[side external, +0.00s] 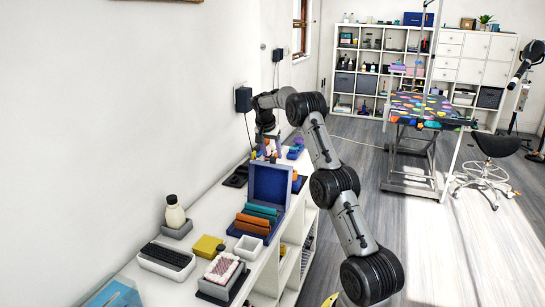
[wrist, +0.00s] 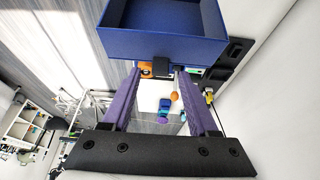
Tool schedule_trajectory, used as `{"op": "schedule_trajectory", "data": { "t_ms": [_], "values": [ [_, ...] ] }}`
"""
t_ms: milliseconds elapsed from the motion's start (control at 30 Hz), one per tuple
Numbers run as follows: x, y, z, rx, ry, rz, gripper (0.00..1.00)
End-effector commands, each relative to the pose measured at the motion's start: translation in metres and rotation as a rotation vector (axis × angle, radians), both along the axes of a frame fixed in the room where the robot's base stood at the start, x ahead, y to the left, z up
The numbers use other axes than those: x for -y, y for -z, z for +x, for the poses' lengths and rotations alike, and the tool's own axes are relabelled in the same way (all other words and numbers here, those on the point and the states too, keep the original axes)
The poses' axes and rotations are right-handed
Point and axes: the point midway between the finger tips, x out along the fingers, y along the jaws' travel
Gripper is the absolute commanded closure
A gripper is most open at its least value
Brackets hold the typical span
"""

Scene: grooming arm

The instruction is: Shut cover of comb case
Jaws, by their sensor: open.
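The comb case stands on the white counter in the side external view. Its blue lid (side external: 270,185) is raised upright, with its inner face showing. Teal and orange combs (side external: 256,219) lie in the case in front of the lid. In the wrist view, a blue open box part (wrist: 165,45) of the case fills the top, with a dark clasp (wrist: 163,70) on its near edge. My gripper (wrist: 158,74) is open, with purple fingers spread on either side of the clasp. Whether they touch the blue part is unclear. In the side view, my gripper (side external: 268,149) is small near the lid's top.
A white tray (side external: 248,248), yellow block (side external: 207,246), keyboard-like dark item (side external: 167,257), cream bottle (side external: 175,212) and grey tray with a pink-and-white item (side external: 223,270) stand on the counter's near part. Small purple items (side external: 295,150) lie behind the case. The wall borders the left.

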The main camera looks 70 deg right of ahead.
Motion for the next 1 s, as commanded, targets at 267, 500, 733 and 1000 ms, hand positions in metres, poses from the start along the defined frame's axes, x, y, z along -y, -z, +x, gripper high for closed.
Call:
{"op": "schedule_trajectory", "data": {
  "t_ms": [267, 500, 733, 1000],
  "values": [
    [0.009, 0.021, 0.000, 0.000, 0.001, 0.000, 0.40],
    [0.010, 0.022, 0.000, 0.001, 0.001, -0.001, 0.40],
    [0.009, 0.022, 0.000, 0.001, 0.001, -0.001, 0.72],
    [0.009, 0.022, 0.000, 0.001, 0.001, 0.000, 1.00]
  ]
}}
